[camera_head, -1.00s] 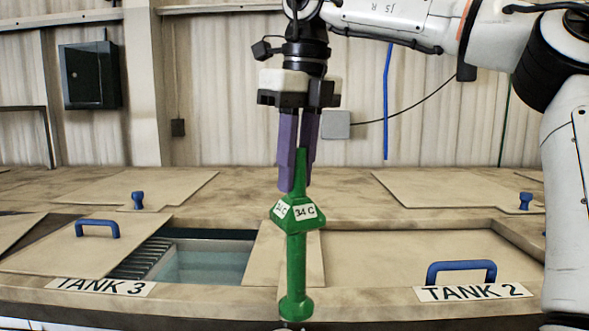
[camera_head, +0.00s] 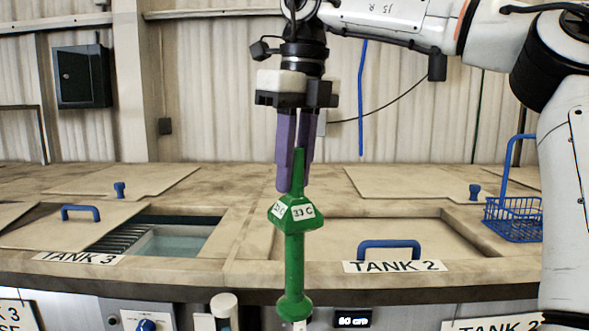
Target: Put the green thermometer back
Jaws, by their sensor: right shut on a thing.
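The green thermometer (camera_head: 294,258) hangs upright, with white labels on its wide collar; one reads 33 C. My right gripper (camera_head: 297,180) points down with purple fingers shut on the thin top stem of the thermometer. The thermometer is in front of the tank bench, its lower end overlapping the bench's front face in the picture. My left gripper is not in view.
Tank 3 (camera_head: 172,243) is partly open at left, showing liquid, with its blue-handled lid (camera_head: 60,229) slid aside. A blue wire basket (camera_head: 515,220) stands at right. Control panels line the front.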

